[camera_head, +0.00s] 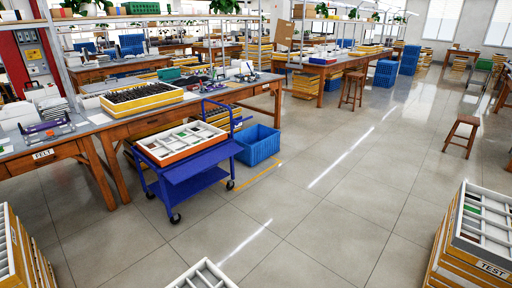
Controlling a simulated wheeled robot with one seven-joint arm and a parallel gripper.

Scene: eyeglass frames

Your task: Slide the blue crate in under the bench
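The blue crate (259,146) is an open plastic box standing on the floor, just right of the blue cart, at the right end of the near bench. The bench (240,92) is a long wooden worktable with a grey top and wooden legs. The crate stands in front of the bench's edge, not beneath the top. The cart hides part of its left side and much of the space under the bench. My gripper is not in view.
The blue cart (190,172) on casters, holding a divided tray (182,143), stands close left of the crate. Yellow floor marking (262,172) shows by the crate. Open floor (330,200) lies to the right. Tray stacks (474,240) stand at lower right.

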